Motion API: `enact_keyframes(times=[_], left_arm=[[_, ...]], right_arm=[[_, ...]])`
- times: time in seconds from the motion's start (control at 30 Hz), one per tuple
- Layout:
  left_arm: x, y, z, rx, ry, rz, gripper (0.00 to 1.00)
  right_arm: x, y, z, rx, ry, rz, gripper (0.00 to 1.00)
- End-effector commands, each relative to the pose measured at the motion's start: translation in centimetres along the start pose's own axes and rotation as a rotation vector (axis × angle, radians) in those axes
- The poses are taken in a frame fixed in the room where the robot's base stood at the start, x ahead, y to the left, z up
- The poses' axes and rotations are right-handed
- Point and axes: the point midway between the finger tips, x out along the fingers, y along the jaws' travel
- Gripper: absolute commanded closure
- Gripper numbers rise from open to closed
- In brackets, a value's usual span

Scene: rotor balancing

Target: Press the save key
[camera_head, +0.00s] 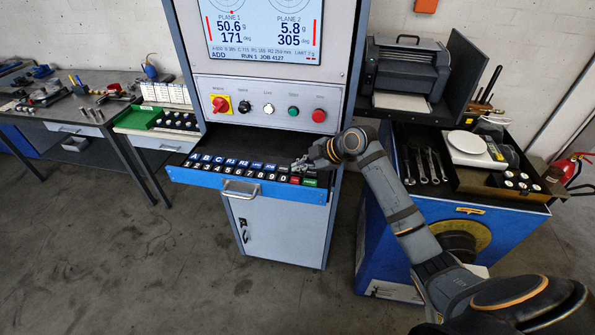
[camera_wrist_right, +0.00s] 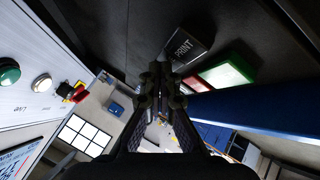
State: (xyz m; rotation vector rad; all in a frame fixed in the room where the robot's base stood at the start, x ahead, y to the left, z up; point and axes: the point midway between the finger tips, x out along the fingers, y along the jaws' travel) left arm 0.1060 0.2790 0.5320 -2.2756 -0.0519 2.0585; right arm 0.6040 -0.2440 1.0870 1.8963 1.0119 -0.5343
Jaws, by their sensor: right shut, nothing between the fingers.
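The keyboard drawer (camera_head: 235,188) is pulled out of the balancing cabinet, with rows of blue, black, red and green keys. No key label that I can read says save; some keys are hidden by my gripper or too small. My right gripper (camera_head: 300,166) is shut and empty at the right part of the keyboard, close over the keys. In the right wrist view the shut fingertips (camera_wrist_right: 160,72) are near a dark PRINT key (camera_wrist_right: 187,45), with a green key (camera_wrist_right: 226,74) and a red key (camera_wrist_right: 195,84) beside it. I cannot tell whether they touch a key. My left gripper is not in view.
A blue tool cabinet (camera_head: 480,205) with a scale (camera_head: 468,146) and wrenches stands at right. A workbench (camera_head: 75,125) stands at left. The floor in front is clear.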

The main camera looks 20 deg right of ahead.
Motion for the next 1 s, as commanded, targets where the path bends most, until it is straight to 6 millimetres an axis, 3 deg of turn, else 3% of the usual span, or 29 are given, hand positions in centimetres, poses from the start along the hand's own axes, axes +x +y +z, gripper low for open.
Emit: enact_keyframes(times=[1.0], left_arm=[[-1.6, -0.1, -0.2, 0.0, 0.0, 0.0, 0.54]], right_arm=[[-1.3, 1.0, -0.9, 0.0, -0.001, -0.001, 1.0]])
